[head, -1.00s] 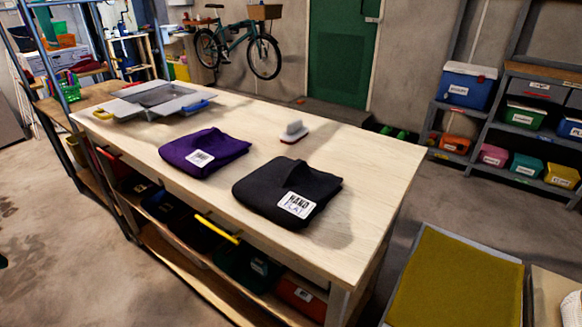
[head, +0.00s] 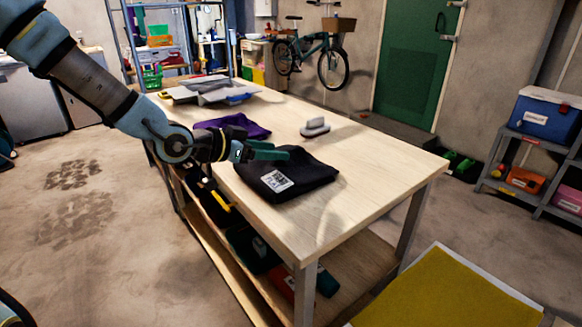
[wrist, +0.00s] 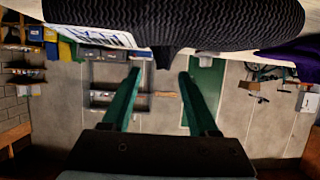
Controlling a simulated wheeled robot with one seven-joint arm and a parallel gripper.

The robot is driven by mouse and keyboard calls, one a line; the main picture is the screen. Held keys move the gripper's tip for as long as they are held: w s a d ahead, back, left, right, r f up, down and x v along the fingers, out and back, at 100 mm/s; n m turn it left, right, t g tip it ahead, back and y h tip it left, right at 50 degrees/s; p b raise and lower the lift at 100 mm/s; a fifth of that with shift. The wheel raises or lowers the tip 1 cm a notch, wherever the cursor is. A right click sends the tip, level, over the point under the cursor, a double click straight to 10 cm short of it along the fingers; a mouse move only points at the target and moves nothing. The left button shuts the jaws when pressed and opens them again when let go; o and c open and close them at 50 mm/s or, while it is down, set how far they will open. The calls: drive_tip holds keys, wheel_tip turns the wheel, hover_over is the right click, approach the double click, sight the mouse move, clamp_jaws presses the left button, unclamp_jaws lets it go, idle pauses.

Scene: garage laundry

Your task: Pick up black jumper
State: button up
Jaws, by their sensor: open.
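The black jumper (head: 300,178) lies folded on the near part of the wooden table, with a white printed label (head: 277,180) on its front side. My gripper (head: 268,151) is at the jumper's back left side in the head view, its green fingers pointing right over or beside it; the exact gap is hard to tell. In the wrist view, which looks upside down, the jumper (wrist: 200,22) fills the top and my gripper (wrist: 155,80) has its two green fingers spread apart with nothing between them. The fingers hide part of the jumper in the head view.
A yellow-topped surface (head: 440,290) stands at front right. The table's right part is clear.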

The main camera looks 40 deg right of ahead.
sight(286, 150)
drive_tip(key=shift+w+p+x, duration=0.15)
drive_tip(key=shift+p+x, duration=0.1)
drive_tip(key=shift+x, duration=1.25)
drive_tip(key=shift+w+p+x, duration=0.1)
drive_tip(key=shift+p+x, duration=0.1)
drive_tip(key=shift+x, duration=1.35)
drive_tip(key=shift+r, duration=0.1)
clamp_jaws()
